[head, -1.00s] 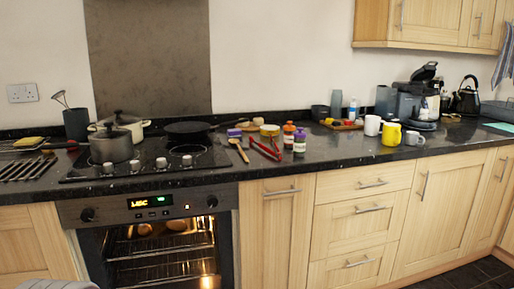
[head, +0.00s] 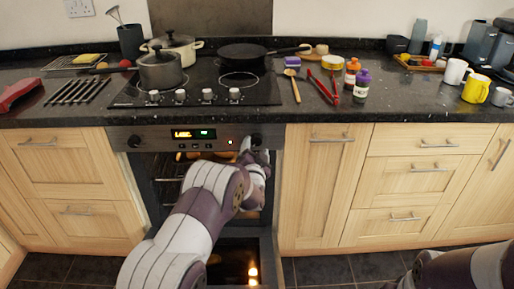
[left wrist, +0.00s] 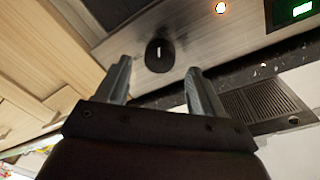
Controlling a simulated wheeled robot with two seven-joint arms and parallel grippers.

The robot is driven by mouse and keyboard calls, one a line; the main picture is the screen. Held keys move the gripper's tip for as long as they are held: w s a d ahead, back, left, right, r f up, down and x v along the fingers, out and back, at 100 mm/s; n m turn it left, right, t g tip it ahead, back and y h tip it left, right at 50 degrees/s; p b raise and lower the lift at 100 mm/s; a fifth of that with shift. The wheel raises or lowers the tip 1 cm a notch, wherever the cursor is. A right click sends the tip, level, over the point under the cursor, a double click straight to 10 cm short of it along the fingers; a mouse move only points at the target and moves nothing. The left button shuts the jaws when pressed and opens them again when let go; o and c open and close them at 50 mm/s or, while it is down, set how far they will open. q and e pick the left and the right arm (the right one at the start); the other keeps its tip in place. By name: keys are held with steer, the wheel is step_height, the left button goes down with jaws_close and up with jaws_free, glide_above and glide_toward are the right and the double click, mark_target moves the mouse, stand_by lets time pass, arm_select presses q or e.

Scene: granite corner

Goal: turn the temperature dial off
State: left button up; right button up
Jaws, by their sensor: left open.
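The oven's control panel (head: 170,142) has a dark round dial at each end, a left dial (head: 134,141) and a right dial (head: 256,141). I cannot read which one is marked for temperature. My left gripper (head: 249,148) is at the right dial, and my arm partly hides the panel and the oven. In the left wrist view one dark dial (left wrist: 160,56) with a pale mark lies just beyond and between the fingertips of my open left gripper (left wrist: 161,68). The fingers look apart from it. My right arm shows at the lower right, its gripper out of view.
Above the panel is the black hob (head: 200,92) with several silver knobs along its front, a grey pot (head: 160,70) and a frying pan (head: 243,53). The oven inside is lit.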

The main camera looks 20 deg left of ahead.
mark_target(256, 140)
arm_select(q)
steer(key=shift+w+a, duration=0.15)
steer(key=shift+w, duration=0.95)
steer(key=c, duration=1.1)
steer(key=shift+o, duration=0.2)
